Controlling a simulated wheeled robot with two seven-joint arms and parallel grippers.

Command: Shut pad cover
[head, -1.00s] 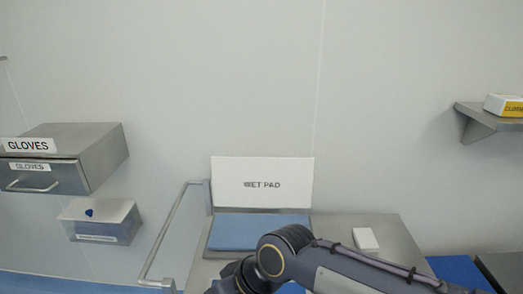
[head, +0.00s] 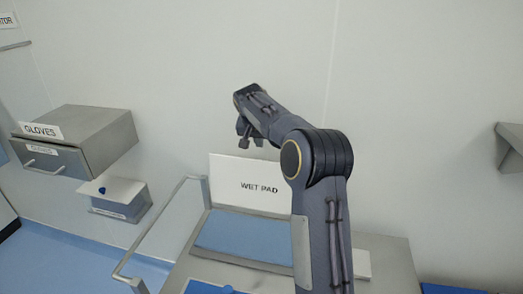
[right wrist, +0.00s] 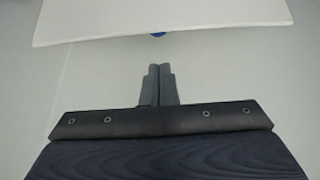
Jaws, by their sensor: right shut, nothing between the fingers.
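The pad cover, a white panel (head: 232,184) lettered WET PAD, stands raised behind a blue pad (head: 240,237) in a grey tray in the head view. My right arm reaches up in front of the cover's right part and hides it there. My right gripper (head: 250,140) appears above the cover's top edge in the picture, pointing down. In the right wrist view my right gripper (right wrist: 160,70) is shut and empty, its fingers together. A white panel edge with a small blue spot lies beyond the tips; I cannot tell which panel it is. My left gripper is not in view.
A metal rail (head: 160,228) stands left of the tray. A GLOVES drawer box (head: 85,140) and a smaller box (head: 118,201) are on the wall at left. A grey shelf (head: 510,150) is at the right. A grey surface (head: 390,262) lies right of my arm.

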